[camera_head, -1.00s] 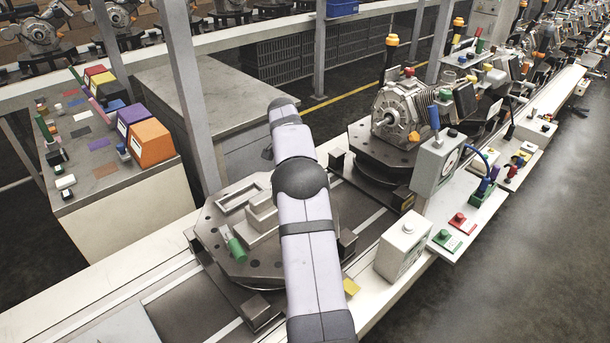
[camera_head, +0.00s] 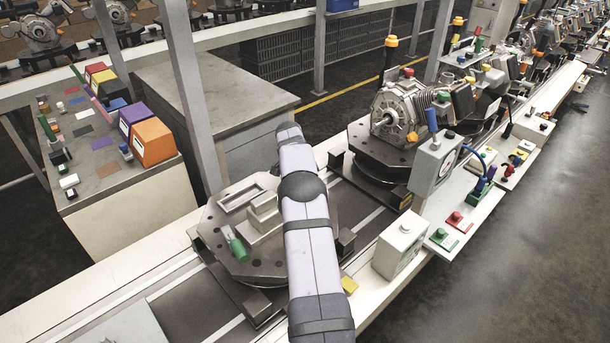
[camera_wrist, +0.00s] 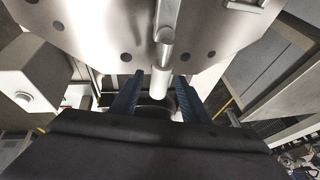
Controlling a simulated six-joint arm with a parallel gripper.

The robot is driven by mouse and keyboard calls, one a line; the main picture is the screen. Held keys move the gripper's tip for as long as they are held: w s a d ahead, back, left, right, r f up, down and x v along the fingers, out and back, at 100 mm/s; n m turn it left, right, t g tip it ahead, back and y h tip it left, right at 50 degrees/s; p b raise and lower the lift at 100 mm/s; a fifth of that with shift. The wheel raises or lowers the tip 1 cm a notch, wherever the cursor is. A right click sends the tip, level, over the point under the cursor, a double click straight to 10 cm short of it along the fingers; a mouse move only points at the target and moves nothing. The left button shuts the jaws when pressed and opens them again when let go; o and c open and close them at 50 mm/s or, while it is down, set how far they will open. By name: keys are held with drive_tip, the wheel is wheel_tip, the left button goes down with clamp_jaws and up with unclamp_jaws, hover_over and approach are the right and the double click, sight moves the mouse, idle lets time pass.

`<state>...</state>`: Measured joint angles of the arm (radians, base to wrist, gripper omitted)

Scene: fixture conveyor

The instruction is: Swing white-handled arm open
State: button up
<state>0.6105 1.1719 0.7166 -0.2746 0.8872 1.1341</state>
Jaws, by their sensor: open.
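In the wrist view, the white handle (camera_wrist: 161,84) sits on the end of a metal arm (camera_wrist: 166,25) that runs down over the edge of the fixture plate (camera_wrist: 95,28). My gripper (camera_wrist: 159,76) is open, its two dark blue fingers one on each side of the white handle, with a gap on both sides. No contact shows. My own arm hides my gripper and the white handle there.
A white button box (camera_head: 400,247) stands right of the fixture. An engine (camera_head: 392,112) on a second turntable stands behind it. A grey post (camera_head: 185,80) and a side table with coloured boxes (camera_head: 152,143) stand to the left.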

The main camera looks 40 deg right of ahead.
drive_tip(key=shift+c, duration=0.7)
clamp_jaws()
drive_tip(key=shift+f+m+b, duration=0.1)
drive_tip(key=shift+m+b, duration=0.2)
drive_tip(key=shift+b, duration=0.05)
drive_tip(key=shift+s+a+f+m+g+b, duration=0.1)
drive_tip(key=shift+s+m+g+b, duration=0.4)
drive_tip(key=shift+m+b, duration=0.25)
drive_tip(key=shift+s+a+m+g, duration=0.1)
drive_tip(key=shift+s+m+g, duration=0.2)
drive_tip(key=shift+m, duration=0.45)
drive_tip(key=shift+s+a+r+m+g, duration=0.15)
drive_tip(key=shift+s+m+g, duration=0.1)
drive_tip(key=shift+m, duration=0.3)
drive_tip(key=shift+s+a+r+m+g, duration=0.15)
drive_tip(key=shift+s+m, duration=0.1)
drive_tip(key=shift+m, duration=0.3)
drive_tip(key=shift+s+a+f+m+g+p, duration=0.1)
drive_tip(key=shift+s+a+m+g+p, duration=0.2)
drive_tip(key=shift+m+p, duration=0.6)
drive_tip(key=shift+d, duration=0.1)
